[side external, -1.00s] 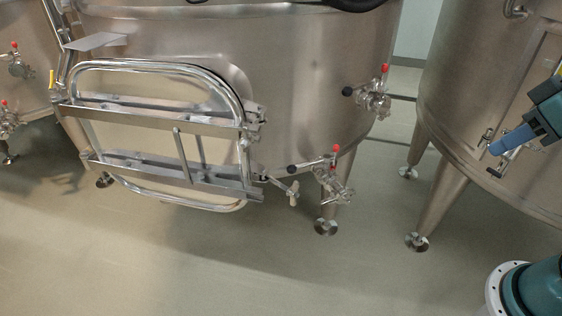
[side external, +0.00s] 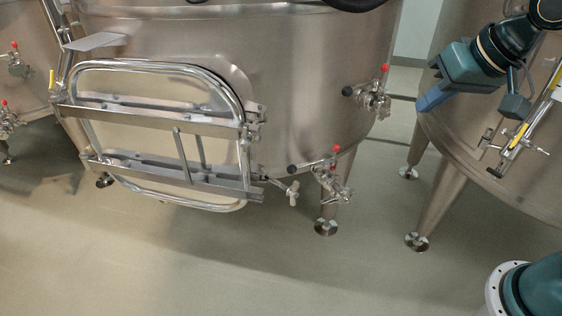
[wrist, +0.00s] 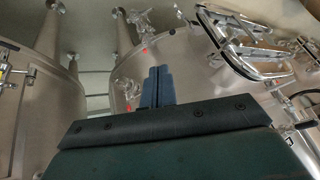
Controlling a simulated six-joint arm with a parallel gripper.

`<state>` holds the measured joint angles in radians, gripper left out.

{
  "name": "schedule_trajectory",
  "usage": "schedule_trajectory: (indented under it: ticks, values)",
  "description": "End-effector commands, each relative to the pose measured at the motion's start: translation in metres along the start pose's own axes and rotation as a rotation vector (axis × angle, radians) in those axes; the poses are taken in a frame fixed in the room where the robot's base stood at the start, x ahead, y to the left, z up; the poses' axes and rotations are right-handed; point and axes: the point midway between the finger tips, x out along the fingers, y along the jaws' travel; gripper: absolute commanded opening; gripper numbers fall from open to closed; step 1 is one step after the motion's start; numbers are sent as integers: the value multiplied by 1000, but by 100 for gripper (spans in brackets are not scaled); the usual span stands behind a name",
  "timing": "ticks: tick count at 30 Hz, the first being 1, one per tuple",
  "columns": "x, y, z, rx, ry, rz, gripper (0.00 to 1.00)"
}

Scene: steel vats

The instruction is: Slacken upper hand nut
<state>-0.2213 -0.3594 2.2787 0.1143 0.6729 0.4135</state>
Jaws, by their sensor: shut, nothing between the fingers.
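My gripper (side external: 432,100) has blue fingers pressed together and empty. It is in front of the right vat, apart from the hatch on the middle vat. The wrist view shows its shut fingers (wrist: 157,88) pointing towards the vats. The framed hatch (side external: 163,203) on the middle vat has two horizontal bars. At the lower bar's right end is a pale hand nut (side external: 293,193). Fittings sit at the upper bar's right end (side external: 253,122), but I cannot pick out an upper hand nut there. The hatch also shows in the wrist view (wrist: 245,42).
Red-tipped valves (side external: 375,98) and (side external: 332,180) stick out from the middle vat, between the hatch and my gripper. The right vat (side external: 450,130) stands close behind my gripper and carries a yellow-striped rod (side external: 522,132). The floor in front (side external: 200,270) is clear.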

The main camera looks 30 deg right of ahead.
Motion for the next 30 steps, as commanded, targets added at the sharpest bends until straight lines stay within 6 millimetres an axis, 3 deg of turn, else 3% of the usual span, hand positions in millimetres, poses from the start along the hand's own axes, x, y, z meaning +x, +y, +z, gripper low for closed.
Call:
schedule_trajectory:
  ticks: [10,21,30]
  values:
    - [58,-75,-41,176,33,-33,0]
    - [121,-155,-52,340,71,-77,0]
    - [137,-176,-51,384,82,-93,0]
